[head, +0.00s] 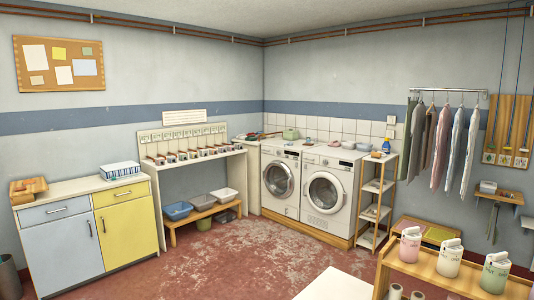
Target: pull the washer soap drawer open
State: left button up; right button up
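Two white front-loading machines stand side by side on a low wooden plinth against the tiled back wall. The left machine (281,178) and the right machine (329,191) each have a round door, and both doors look shut. Each has a control strip along its top front edge. The soap drawer is too small to make out clearly, and I cannot tell for sure which machine is the washer. Neither of my grippers is in view.
Open red floor (225,262) lies before the machines. A slatted shelf (376,200) stands right of them, and a low bench (203,215) with basins at left. A wooden counter (440,268) with several jugs is at front right. Clothes (450,145) hang from a rail.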

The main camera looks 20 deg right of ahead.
aim_at(269, 150)
jog(key=i+j+u, duration=0.3)
jog(key=i+j, duration=0.4)
jog(key=i, duration=0.35)
jog(key=i+j, duration=0.2)
jog(key=i, duration=0.4)
jog(key=i+j, duration=0.2)
jog(key=i, duration=0.35)
jog(key=i+l+z, duration=0.2)
jog(key=i+z, duration=0.2)
jog(key=i+l+z, duration=0.1)
jog(key=i+z, duration=0.3)
jog(key=i+j+z, duration=0.1)
jog(key=i+z, duration=0.3)
jog(key=i+j+z, duration=0.2)
jog(key=i+z, duration=0.2)
jog(key=i, duration=1.95)
jog(key=i+l+z, duration=0.15)
jog(key=i, duration=1.75)
